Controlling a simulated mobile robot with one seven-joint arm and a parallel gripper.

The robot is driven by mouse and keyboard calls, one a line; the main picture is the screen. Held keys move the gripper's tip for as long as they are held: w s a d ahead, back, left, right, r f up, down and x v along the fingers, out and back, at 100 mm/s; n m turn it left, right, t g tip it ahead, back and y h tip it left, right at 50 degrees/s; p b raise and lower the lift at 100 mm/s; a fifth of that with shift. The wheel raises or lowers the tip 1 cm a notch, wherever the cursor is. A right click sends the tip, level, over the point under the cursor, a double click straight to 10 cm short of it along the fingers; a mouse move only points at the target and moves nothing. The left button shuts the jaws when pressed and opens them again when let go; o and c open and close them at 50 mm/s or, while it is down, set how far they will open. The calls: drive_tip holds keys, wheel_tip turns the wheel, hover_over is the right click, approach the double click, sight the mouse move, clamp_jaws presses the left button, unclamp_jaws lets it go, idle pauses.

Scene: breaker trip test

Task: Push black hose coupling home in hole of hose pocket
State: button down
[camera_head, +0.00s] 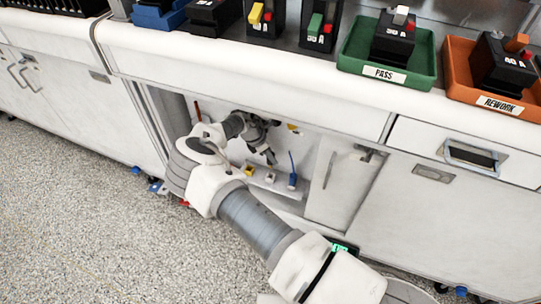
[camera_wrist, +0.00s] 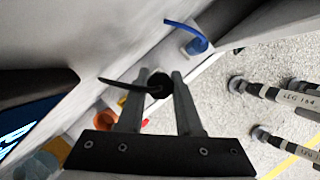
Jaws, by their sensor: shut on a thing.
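In the wrist view the black hose coupling (camera_wrist: 159,83) sits between the fingertips of my gripper (camera_wrist: 158,77). Its thin black hose (camera_wrist: 117,81) runs off to the left. The fingers are shut on the coupling. A pale ledge lies behind the coupling; I cannot tell how deep the coupling sits in a hole, because its lower end is hidden. In the head view my gripper (camera_head: 268,154) is inside the open bay under the bench, above a low white ledge, and the black coupling cannot be made out there.
A blue coupling with a blue hose (camera_head: 292,179) stands on the ledge to the right; its hose also shows in the wrist view (camera_wrist: 188,32). A yellow piece (camera_head: 249,170) is to the left. An orange piece (camera_wrist: 104,118) is near my left finger. A cabinet door (camera_head: 335,185) bounds the bay.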

drive_tip(key=shift+f+b, duration=1.25)
drive_tip(key=shift+f, duration=0.8)
drive_tip(key=shift+r+p, duration=0.1)
drive_tip(key=shift+p, duration=0.4)
drive_tip(key=shift+f+b, duration=0.95)
drive_tip(key=shift+f, duration=1.15)
drive_tip(key=c, duration=0.5)
unclamp_jaws()
drive_tip(key=p+v, duration=0.3)
drive_tip(key=v, duration=0.4)
drive_tip(key=shift+r, duration=0.3)
drive_tip(key=shift+s+a, duration=0.1)
